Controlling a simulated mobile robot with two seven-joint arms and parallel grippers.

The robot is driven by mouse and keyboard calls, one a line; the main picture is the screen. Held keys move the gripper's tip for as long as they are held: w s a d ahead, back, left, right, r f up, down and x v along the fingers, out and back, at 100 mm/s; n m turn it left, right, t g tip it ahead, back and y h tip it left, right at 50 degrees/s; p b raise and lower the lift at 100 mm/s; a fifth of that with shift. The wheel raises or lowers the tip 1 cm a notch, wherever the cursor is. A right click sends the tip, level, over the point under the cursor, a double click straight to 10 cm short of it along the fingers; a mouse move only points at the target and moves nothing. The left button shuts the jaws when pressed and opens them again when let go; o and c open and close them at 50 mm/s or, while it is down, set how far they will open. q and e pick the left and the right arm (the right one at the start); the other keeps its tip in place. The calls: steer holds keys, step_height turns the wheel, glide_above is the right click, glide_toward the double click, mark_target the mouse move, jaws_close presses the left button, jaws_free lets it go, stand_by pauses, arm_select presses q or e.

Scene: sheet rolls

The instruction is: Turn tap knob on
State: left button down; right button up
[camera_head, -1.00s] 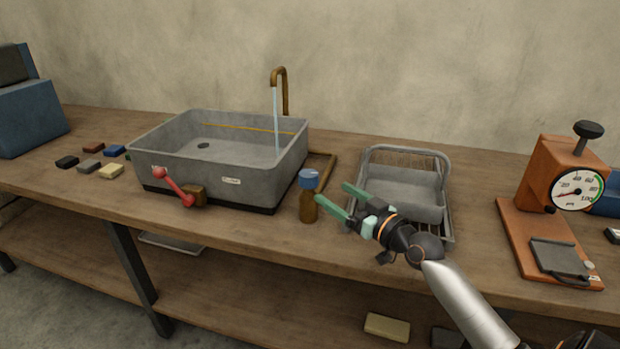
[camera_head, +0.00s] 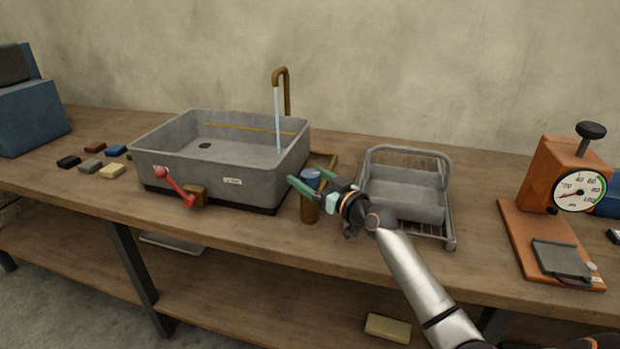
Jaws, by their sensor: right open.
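The tap knob is a red lever (camera_head: 175,186) on a brass block (camera_head: 196,195) at the front of the grey sink (camera_head: 262,185). The lever slants from its round red end at upper left down to the block. The brass tap spout (camera_head: 287,92) rises behind the sink, and a pale stream of water (camera_head: 278,125) runs from it into the basin. My right gripper (camera_head: 306,182) is open and empty, to the right of the lever and apart from it. It is in front of the blue-capped brown bottle (camera_head: 309,209) and partly hides it. My left gripper is not in view.
An orange press with a gauge (camera_head: 570,190) is at far right. Several small coloured blocks (camera_head: 90,166) lie left of the sink. The bench front (camera_head: 250,232) below the lever is clear.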

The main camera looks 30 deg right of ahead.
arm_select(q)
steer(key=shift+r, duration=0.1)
